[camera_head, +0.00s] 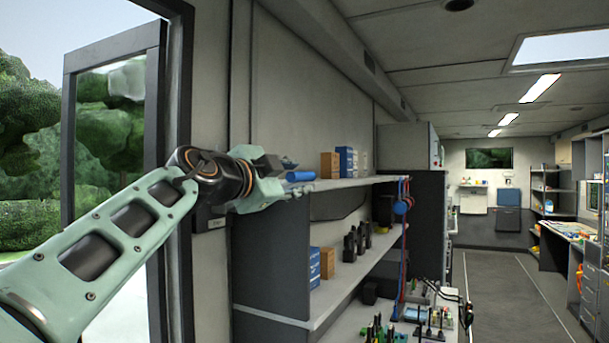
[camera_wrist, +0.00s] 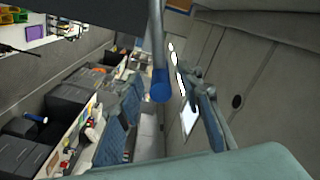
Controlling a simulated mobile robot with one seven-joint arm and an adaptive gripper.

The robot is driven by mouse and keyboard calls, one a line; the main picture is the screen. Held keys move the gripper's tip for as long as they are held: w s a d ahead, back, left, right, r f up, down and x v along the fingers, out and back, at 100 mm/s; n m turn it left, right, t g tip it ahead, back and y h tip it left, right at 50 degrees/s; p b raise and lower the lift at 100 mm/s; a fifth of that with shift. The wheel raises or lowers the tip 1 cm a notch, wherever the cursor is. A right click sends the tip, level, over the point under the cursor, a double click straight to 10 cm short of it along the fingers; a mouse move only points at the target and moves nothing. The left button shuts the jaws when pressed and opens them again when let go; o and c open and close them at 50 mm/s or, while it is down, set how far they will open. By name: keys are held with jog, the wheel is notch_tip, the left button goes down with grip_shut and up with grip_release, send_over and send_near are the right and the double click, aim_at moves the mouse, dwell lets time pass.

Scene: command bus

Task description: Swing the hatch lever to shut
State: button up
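The lever shows in the wrist view as a grey rod with a rounded blue grip (camera_wrist: 160,86), reaching down from a dark panel edge at the top. In the head view a blue cylinder (camera_head: 300,176), seemingly this grip, is at the end of my arm, beside my gripper's fingers. My gripper (camera_head: 304,180) is spread open. In the wrist view its two fingers (camera_wrist: 162,82) stand wide apart, with the blue grip between them in the picture. I cannot tell whether either finger touches it. The lever's pivot and the hatch it works are not clearly visible.
Below and beyond my gripper is a shelf unit (camera_head: 345,182) with blue and brown boxes and black radios. An open door (camera_head: 155,130) is at left. The aisle floor (camera_head: 500,285) at right is clear.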

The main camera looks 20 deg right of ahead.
aim_at(311, 176)
jog(key=p+x, duration=0.2)
jog(key=x, duration=0.5)
jog(key=shift+w+d, duration=0.15)
jog(key=shift+c, duration=0.3)
grip_shut()
